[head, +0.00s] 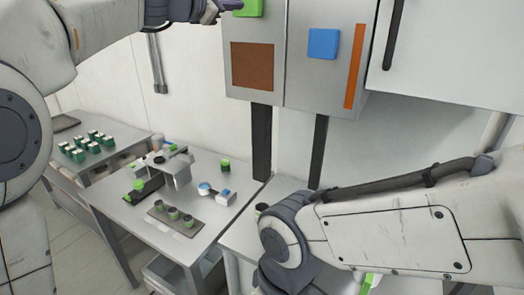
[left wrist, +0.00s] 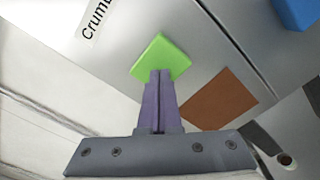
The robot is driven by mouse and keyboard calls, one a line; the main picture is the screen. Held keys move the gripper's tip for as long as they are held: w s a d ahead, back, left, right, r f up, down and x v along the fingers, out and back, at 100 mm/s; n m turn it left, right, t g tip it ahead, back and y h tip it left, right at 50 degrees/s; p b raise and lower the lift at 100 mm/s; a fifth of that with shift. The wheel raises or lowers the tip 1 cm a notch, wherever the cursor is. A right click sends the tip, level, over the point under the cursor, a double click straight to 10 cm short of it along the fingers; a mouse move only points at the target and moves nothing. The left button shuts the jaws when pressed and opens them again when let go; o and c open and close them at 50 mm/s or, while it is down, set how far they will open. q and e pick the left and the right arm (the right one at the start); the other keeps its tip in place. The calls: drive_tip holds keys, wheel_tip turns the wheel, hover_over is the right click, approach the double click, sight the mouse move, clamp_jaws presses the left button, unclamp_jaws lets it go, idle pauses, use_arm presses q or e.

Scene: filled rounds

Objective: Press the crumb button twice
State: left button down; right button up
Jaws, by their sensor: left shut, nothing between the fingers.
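The crumb button is a green square block (head: 249,8) at the top edge of the head view, on a grey metal panel (head: 270,62). In the left wrist view the green button (left wrist: 160,50) sits beside a partly cut-off label reading "Crum" (left wrist: 97,20). My left gripper (head: 238,6) is shut and empty, its fingertips at the button. In the left wrist view the shut purple fingers (left wrist: 160,74) overlap the button's lower corner; I cannot tell whether they touch or press it. My right arm shows at the lower right, but its gripper fingers are out of sight.
A brown square (head: 252,66), a blue block (head: 323,43) and an orange strip (head: 355,66) are on the same panels. Below, a table (head: 118,212) holds a small machine (head: 175,168) and a tray of round cups (head: 160,222). Green-and-white items (head: 85,147) stand on a further table.

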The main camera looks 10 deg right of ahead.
use_arm(q)
drive_tip(key=shift+b+v, duration=0.85)
drive_tip(key=shift+v, duration=1.45)
